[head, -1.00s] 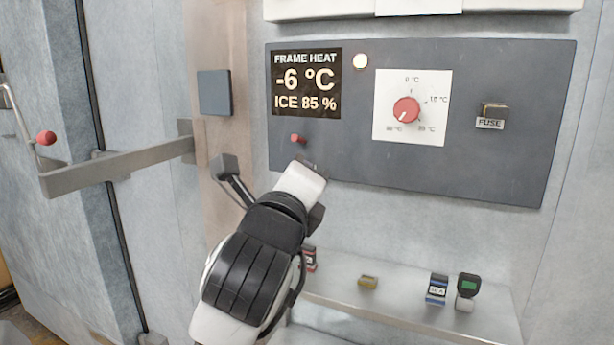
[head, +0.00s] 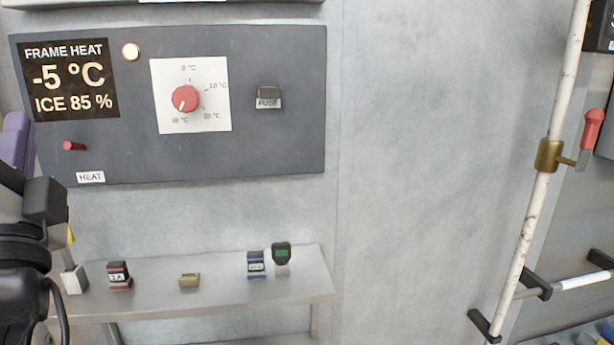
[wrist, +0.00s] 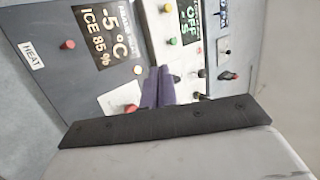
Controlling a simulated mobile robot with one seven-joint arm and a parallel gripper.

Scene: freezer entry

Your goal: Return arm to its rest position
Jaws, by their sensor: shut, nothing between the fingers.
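My gripper (wrist: 159,86) shows in the wrist view as two purple fingers pressed together, with nothing seen between them. The fingers point toward grey control panels, and I cannot tell the exact gap to them. In the head view part of my arm and gripper (head: 17,140) is at the far left edge, cut off by the frame, in front of the left end of the dark heat panel (head: 270,150). The rest of my arm is out of the picture.
A steel shelf (head: 220,300) below the panel holds small fuse-like blocks (head: 119,276) and a meter with a green screen (head: 281,255). The wall between panel and pipe is bare.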

